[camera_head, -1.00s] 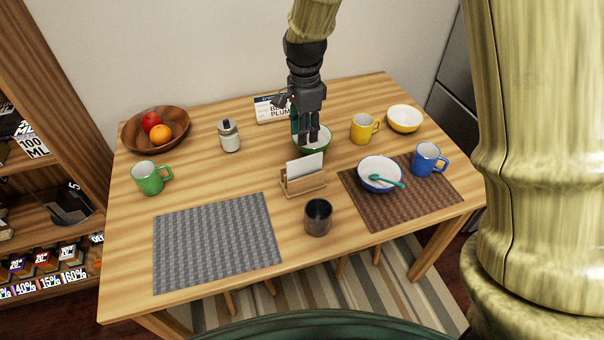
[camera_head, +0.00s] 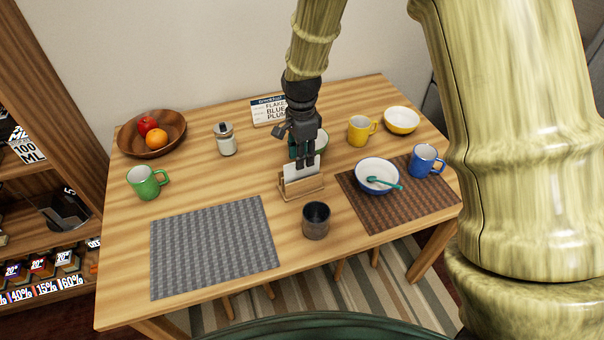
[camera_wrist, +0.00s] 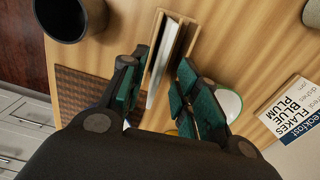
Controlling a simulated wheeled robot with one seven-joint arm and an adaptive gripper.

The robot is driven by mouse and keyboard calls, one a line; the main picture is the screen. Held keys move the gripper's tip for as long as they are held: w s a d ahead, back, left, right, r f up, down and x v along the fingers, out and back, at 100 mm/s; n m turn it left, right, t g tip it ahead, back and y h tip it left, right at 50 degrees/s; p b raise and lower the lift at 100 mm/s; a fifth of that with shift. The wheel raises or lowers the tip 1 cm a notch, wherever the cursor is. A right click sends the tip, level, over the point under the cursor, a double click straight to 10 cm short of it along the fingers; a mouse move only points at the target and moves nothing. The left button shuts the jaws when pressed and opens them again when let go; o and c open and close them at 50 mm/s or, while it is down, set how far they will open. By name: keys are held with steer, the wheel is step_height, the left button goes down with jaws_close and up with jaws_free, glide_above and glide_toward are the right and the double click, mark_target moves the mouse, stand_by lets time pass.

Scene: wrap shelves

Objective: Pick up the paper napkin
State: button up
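The white paper napkin (camera_head: 298,171) stands upright in a wooden napkin holder (camera_head: 302,190) near the middle of the table. In the wrist view the napkin (camera_wrist: 159,64) shows edge-on between the holder's wooden walls (camera_wrist: 187,40). My gripper (camera_head: 304,164) is above the holder, pointing down, at the napkin's top edge in the head view. In the wrist view its teal-padded fingers (camera_wrist: 157,98) are spread apart, one on each side of the napkin's line. I cannot tell whether either finger touches the napkin.
A green bowl (camera_head: 321,143) stands just behind my gripper, with a breakfast sign (camera_head: 267,112) beyond it. A dark cup (camera_head: 316,221) stands close in front of the holder. A blue-rimmed bowl (camera_head: 376,176) is to the right. The grey placemat (camera_head: 214,246) is bare.

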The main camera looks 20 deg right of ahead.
mark_target(302, 175)
steer(key=shift+d+f+p, duration=0.1)
steer(key=shift+f+p, duration=0.25)
steer(key=shift+f, duration=1.6)
jaws_close()
